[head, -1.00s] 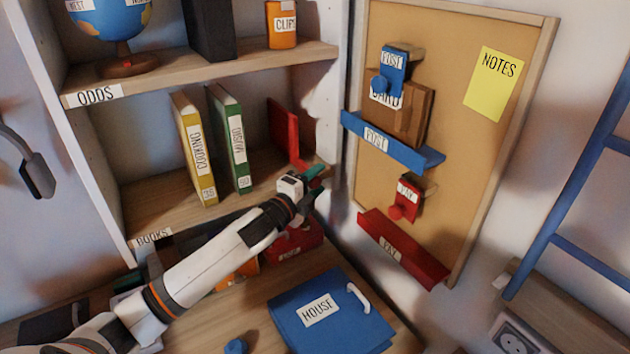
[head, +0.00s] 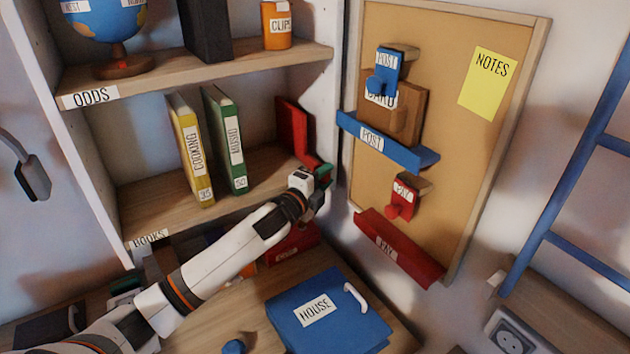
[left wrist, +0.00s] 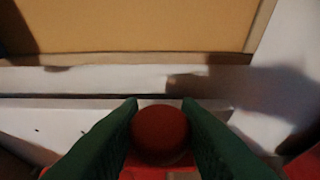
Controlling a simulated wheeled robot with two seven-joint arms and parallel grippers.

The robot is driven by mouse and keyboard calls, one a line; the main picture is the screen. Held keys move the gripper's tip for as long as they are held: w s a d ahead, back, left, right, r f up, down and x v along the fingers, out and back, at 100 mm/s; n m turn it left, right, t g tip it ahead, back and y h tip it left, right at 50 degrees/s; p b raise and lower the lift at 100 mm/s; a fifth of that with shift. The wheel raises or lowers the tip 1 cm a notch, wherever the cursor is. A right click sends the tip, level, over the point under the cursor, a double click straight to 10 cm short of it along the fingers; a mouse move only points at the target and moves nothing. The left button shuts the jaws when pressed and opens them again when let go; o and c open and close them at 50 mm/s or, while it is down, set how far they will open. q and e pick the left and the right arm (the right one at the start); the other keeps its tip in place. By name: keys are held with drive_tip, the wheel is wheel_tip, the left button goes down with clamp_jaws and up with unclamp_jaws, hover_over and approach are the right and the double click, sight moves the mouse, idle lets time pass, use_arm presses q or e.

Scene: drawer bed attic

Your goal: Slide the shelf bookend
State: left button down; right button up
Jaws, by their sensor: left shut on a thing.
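The red bookend (head: 292,125) stands on the books shelf (head: 160,212), at its right end near the side wall. My left gripper (head: 325,172) is at the front right edge of that shelf, by the bookend's foot. In the left wrist view its green fingers (left wrist: 160,103) are shut on a round red knob (left wrist: 160,133), with red surface visible below it. In the head view the gripper hides the knob. My right gripper is in neither view.
A yellow cooking book (head: 190,150) and a green book (head: 224,140) stand left of the bookend, with a gap between. The corkboard (head: 450,140) with blue and red holders is close on the right. A blue house box (head: 325,310) lies below.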

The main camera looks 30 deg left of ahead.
use_arm(q)
drive_tip(key=shift+r, duration=0.1)
drive_tip(key=c, duration=1.4)
unclamp_jaws()
drive_tip(key=o, duration=0.3)
drive_tip(key=shift+w+d, duration=0.1)
drive_tip(key=shift+w, duration=0.15)
drive_tip(key=s+a+b, duration=0.1)
drive_tip(key=s+b, duration=0.1)
drive_tip(key=s, duration=1)
drive_tip(key=shift+a, duration=0.35)
